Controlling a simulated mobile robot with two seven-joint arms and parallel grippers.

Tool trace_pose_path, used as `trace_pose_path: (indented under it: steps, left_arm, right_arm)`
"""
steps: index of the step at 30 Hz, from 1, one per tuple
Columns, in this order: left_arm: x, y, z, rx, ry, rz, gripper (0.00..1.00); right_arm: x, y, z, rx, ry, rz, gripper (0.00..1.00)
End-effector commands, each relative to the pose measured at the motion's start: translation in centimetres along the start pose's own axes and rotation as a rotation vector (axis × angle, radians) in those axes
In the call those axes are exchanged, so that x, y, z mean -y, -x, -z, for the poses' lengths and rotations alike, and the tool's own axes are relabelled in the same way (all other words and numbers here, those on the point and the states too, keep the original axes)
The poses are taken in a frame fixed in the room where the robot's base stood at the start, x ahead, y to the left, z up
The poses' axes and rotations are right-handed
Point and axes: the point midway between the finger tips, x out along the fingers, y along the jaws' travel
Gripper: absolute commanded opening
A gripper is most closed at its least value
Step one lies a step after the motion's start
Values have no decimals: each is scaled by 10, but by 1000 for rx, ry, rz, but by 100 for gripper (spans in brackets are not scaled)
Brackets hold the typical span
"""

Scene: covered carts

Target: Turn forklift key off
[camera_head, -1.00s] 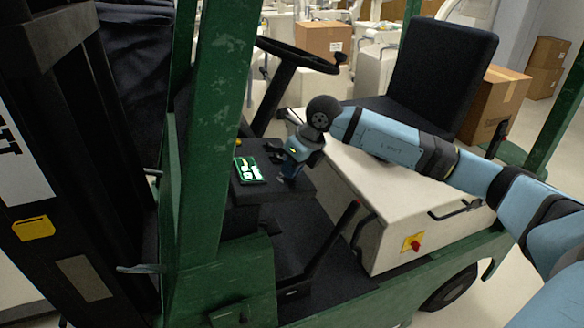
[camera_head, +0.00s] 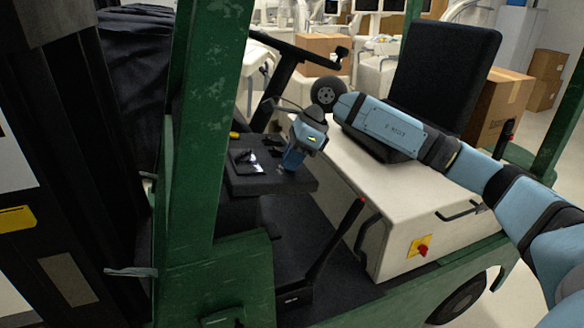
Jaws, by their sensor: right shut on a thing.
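The forklift's small black dashboard panel (camera_head: 262,181) sits below the steering wheel (camera_head: 292,50). Its display (camera_head: 246,161) is dark, with only a pale reflection on it. My right gripper (camera_head: 287,167) points down at the right end of the panel. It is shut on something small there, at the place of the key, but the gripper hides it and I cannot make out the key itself. My left gripper is not in view.
A green pillar (camera_head: 207,130) stands left of the panel. The black seat (camera_head: 440,80) and the pale housing with a red switch (camera_head: 421,249) lie to the right. A red-tipped lever (camera_head: 335,235) rises below the panel. Cardboard boxes (camera_head: 500,105) stand behind.

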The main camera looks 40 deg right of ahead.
Motion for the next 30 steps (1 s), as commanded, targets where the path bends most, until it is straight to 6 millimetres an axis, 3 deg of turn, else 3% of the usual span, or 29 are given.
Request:
trace_pose_path:
  steps: [5, 12, 30]
  left_arm:
    - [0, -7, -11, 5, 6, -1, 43]
    - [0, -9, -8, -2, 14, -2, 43]
    - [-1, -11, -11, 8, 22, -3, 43]
  right_arm:
    - [0, -1, 0, 2, 122, -34, 0]
    - [0, 0, 0, 2, 234, -68, 0]
    - [0, 1, 0, 1, 289, -83, 0]
